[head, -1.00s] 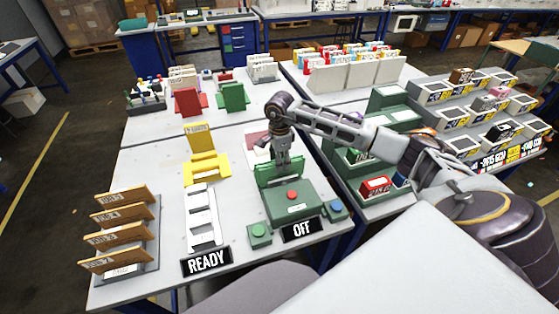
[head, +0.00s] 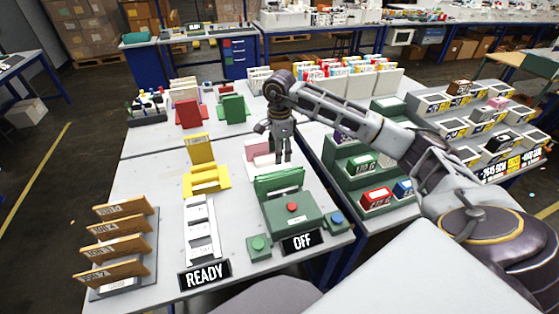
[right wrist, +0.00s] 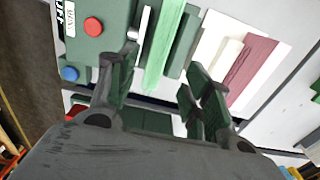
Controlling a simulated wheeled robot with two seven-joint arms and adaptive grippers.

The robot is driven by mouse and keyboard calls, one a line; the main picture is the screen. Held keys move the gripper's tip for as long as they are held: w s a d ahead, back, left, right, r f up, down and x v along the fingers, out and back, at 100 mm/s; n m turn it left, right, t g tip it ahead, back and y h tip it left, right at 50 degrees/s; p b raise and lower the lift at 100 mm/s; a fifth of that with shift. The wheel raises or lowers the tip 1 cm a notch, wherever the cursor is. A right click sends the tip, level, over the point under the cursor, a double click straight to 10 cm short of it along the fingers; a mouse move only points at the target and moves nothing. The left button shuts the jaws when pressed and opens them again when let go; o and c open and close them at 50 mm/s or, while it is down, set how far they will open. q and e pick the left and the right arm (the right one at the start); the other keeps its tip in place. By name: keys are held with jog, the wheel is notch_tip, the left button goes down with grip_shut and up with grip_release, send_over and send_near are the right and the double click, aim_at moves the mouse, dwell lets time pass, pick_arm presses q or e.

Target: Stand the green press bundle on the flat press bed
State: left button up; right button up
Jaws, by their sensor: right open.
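The green press bundle (head: 279,181) stands upright on the press, behind the green housing (head: 292,213) with the red button. In the right wrist view the bundle (right wrist: 165,45) is a bright green strip between a thin pale plate and a darker green plate. How much of the flat press bed lies under it is hidden. My right gripper (head: 284,160) is open and empty, pointing down just above the bundle. Its fingers (right wrist: 163,66) are spread to either side of the strip in the right wrist view, apart from it. My left gripper is not in view.
A pink and white item (head: 262,148) lies behind the bundle. A yellow holder (head: 205,178), a white rack (head: 201,230) and brown boards (head: 118,242) stand to the left. Green stepped shelves (head: 347,178) stand close on the right. An OFF sign (head: 302,241) is in front.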

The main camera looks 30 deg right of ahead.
jog(key=shift+r, duration=1.15)
